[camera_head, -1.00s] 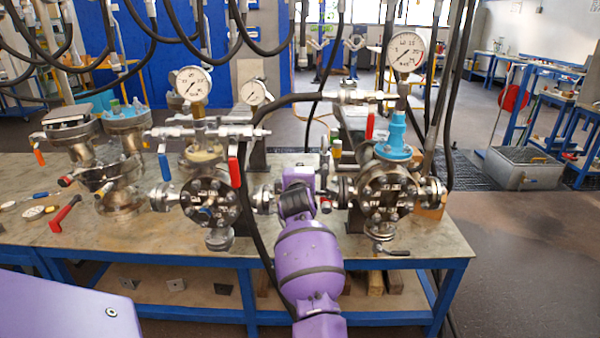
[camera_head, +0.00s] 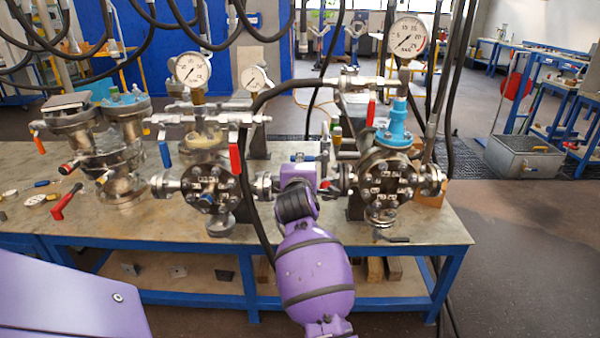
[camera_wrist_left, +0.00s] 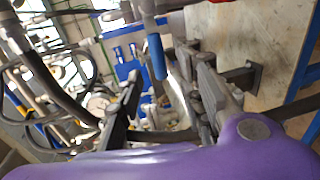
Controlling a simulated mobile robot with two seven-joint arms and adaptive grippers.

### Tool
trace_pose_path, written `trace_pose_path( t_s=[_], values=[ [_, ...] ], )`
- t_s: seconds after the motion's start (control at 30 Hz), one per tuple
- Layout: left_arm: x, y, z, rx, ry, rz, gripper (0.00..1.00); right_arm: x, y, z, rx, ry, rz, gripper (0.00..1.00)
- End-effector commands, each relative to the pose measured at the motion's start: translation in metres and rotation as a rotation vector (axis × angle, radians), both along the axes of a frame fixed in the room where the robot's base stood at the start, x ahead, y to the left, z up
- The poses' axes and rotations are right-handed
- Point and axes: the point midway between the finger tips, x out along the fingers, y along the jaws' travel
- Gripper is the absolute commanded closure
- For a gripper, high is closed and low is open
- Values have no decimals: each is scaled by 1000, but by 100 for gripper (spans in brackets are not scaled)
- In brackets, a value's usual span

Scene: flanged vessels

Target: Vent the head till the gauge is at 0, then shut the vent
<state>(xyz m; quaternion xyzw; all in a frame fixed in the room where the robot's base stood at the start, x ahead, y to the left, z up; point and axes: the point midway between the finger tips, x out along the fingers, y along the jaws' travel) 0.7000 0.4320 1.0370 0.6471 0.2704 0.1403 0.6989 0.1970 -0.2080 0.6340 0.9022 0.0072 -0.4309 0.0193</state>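Two flanged vessel heads stand on the bench. The right head (camera_head: 384,180) has a blue fitting (camera_head: 398,125) and a large white gauge (camera_head: 408,38); the middle head (camera_head: 208,186) has a white gauge (camera_head: 192,69). The needles are too small to read surely. A red lever (camera_head: 371,112) hangs by the right head; a red lever (camera_head: 235,159) and a blue lever (camera_head: 165,154) hang by the middle one. A purple arm of mine reaches between the heads, its gripper hidden. In the left wrist view my left gripper (camera_wrist_left: 165,100) has its fingers apart; a blue handle (camera_wrist_left: 157,57) shows between them.
The bench (camera_head: 150,232) has a blue frame. More flanged vessels (camera_head: 120,150) and a red-handled tool (camera_head: 66,201) are on its left. Black hoses (camera_head: 262,205) hang around the heads. A small gauge (camera_head: 255,78) stands behind. The bench's front right is bare.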

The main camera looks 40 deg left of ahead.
Motion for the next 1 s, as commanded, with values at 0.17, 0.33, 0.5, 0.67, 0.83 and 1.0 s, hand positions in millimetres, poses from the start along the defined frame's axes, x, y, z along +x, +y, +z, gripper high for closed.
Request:
trace_pose_path(
  t_s=[0.17, 0.33, 0.5, 0.67, 0.83, 1.0],
  values=[
    [-26, -18, 6, -2, -1, -1, 65, 0, 0, 0, 0, 0, 0, 65],
    [-37, -25, 9, 0, 0, 0, 65, 0, 0, 0, 0, -1, 0, 65],
    [-39, -27, 9, 0, 0, -1, 65, 0, 0, 0, 0, -1, 0, 65],
    [-39, -26, 9, 0, 0, -1, 65, 0, 0, 0, 0, -1, 0, 65],
    [-39, -26, 9, 0, 0, -1, 65, 1, 1, 0, 0, -1, 0, 65],
    [-39, -26, 10, 26, 15, -6, 65, 1, 1, 0, 1, -1, 1, 65]
  ],
)
